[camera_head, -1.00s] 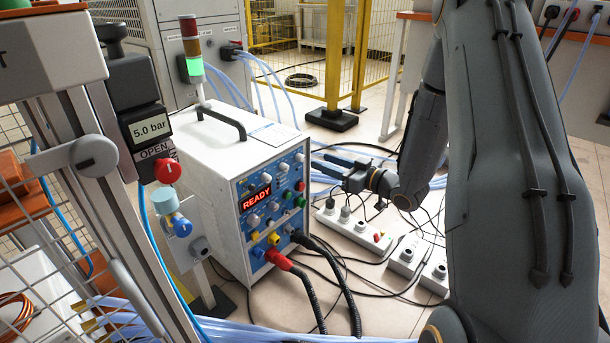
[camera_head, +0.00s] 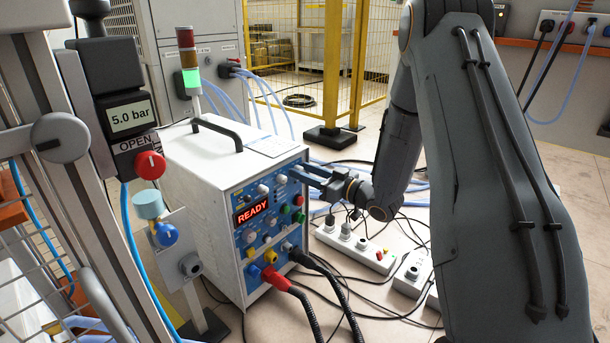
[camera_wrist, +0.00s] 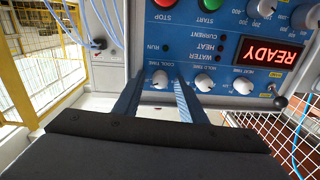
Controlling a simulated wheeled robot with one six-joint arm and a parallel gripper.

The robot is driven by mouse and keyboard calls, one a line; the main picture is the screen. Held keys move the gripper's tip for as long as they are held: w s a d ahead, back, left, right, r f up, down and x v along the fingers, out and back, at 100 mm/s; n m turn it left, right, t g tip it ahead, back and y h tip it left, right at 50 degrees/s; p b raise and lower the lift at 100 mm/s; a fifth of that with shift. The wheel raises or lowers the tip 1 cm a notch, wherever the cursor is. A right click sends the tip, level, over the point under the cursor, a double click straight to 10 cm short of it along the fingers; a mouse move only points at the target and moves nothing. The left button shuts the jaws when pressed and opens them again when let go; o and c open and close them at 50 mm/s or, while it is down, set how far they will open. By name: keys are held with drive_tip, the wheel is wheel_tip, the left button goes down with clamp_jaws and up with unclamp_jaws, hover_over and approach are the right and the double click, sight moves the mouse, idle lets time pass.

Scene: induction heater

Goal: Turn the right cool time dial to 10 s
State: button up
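The induction heater (camera_head: 205,165) is a white box with a blue front panel and a lit red READY display (camera_head: 251,212). In the wrist view the panel appears upside down. The cool time dial (camera_wrist: 160,79), a white knob, sits at the left end of a row with the hold time dial (camera_wrist: 204,82) and heat time dial (camera_wrist: 243,85). My gripper (camera_head: 297,174) is at the panel's upper right. Its two blue-grey fingers (camera_wrist: 159,88) are apart, one on each side of the cool time dial. I cannot tell whether they touch it or what it reads.
Red stop (camera_wrist: 164,3) and green start (camera_wrist: 209,4) buttons are on the panel. Black cables (camera_head: 330,290) and a white power strip (camera_head: 355,246) lie on the floor. A valve stand with a 5.0 bar gauge (camera_head: 130,119) stands at the left.

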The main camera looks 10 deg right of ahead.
clamp_jaws()
drive_tip(key=shift+n+p, duration=0.3)
drive_tip(key=n+p, duration=0.3)
drive_tip(key=shift+s+r, duration=0.1)
drive_tip(key=shift+r, duration=0.05)
drive_tip(key=n+p, duration=0.3)
drive_tip(key=n, duration=0.1)
drive_tip(key=shift+a+n, duration=0.1)
drive_tip(key=shift+n, duration=0.3)
drive_tip(key=shift+f+n+h+p, duration=0.15)
drive_tip(key=shift+n+p, duration=1.3)
drive_tip(key=shift+n, duration=0.8)
drive_tip(key=shift+f+n+h+p, duration=0.15)
drive_tip(key=shift+n+p, duration=1.3)
drive_tip(key=shift+n, duration=0.8)
drive_tip(key=shift+r, duration=0.1)
